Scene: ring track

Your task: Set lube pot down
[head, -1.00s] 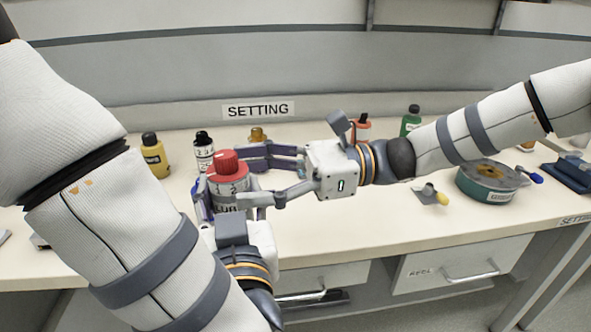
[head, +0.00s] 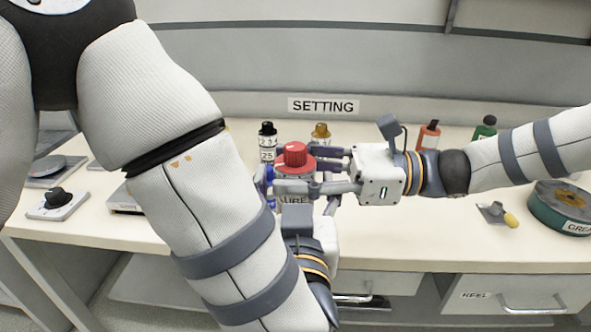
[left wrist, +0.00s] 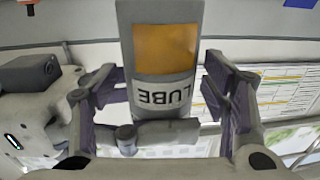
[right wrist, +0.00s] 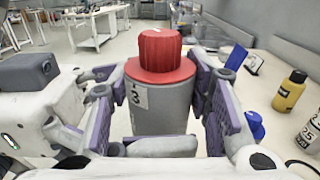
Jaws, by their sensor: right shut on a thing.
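The lube pot (head: 296,177) is a grey jar with a red cap, upright between both grippers above the bench. My right gripper (head: 312,172) is shut on it from the right; in the right wrist view the fingers flank the pot (right wrist: 160,105) just below the cap. My left gripper (left wrist: 170,95) reaches from the front below; its fingers stand open on either side of the pot (left wrist: 163,90), which shows its LUBE label upside down with an orange patch. The pot's base is hidden in the head view.
The cream bench (head: 400,235) has a SETTING sign (head: 323,105) behind it. Dark-capped bottle (head: 267,142), amber bottle (head: 320,134), orange bottle (head: 428,136) and green bottle (head: 485,128) stand at the back. A grease tin (head: 560,207) is right; a knobbed box (head: 58,203) is left.

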